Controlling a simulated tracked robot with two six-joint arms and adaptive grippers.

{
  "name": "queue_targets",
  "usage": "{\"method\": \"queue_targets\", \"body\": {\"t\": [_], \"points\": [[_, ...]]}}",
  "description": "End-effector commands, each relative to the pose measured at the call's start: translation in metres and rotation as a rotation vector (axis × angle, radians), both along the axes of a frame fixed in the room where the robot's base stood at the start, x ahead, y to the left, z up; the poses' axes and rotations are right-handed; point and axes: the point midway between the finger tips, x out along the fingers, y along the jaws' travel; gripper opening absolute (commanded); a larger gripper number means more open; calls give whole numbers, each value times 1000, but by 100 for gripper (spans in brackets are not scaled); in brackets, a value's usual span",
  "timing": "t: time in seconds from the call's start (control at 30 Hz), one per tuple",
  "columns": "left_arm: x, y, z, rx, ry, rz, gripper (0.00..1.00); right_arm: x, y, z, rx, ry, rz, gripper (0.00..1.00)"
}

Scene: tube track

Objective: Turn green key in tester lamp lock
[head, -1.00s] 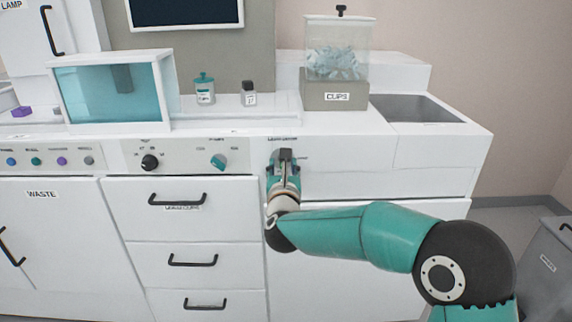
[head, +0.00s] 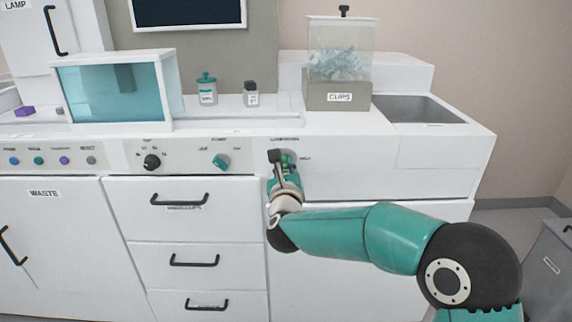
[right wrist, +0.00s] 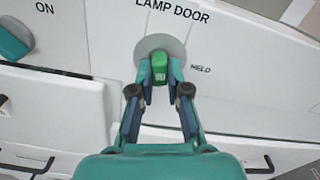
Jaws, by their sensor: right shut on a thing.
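The green key (right wrist: 161,66) sits in the round grey lamp lock (right wrist: 173,44), under the label "LAMP DOOR" in the right wrist view. My right gripper (right wrist: 160,78) is shut on the key, one fingertip on each side. In the head view my right gripper (head: 282,164) is at the front panel, right of the teal knob, and a bit of the green key (head: 289,159) shows beside a dark finger. The gripper hides most of the lock there. The panel looks tilted in the wrist view. My left gripper is not in view.
A teal knob (head: 221,161) and a black knob (head: 152,161) are left of the lock. Drawers with black handles (head: 194,260) lie below left.

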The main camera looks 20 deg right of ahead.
Motion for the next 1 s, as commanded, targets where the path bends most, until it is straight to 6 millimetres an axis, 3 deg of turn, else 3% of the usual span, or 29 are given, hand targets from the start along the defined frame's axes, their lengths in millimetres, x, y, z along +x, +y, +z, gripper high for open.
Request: {"method": "queue_targets", "body": {"t": [0.27, 0.53, 0.87, 1.0], "points": [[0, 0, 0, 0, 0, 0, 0, 1, -1, 2, -13, -1, -3, 0], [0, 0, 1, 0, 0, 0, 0, 1, -2, 4, -239, 62, -3, 0], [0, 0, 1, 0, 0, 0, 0, 1, -2, 5, -272, 69, -5, 0], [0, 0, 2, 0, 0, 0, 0, 1, -3, 6, -365, 96, -5, 0]]}}
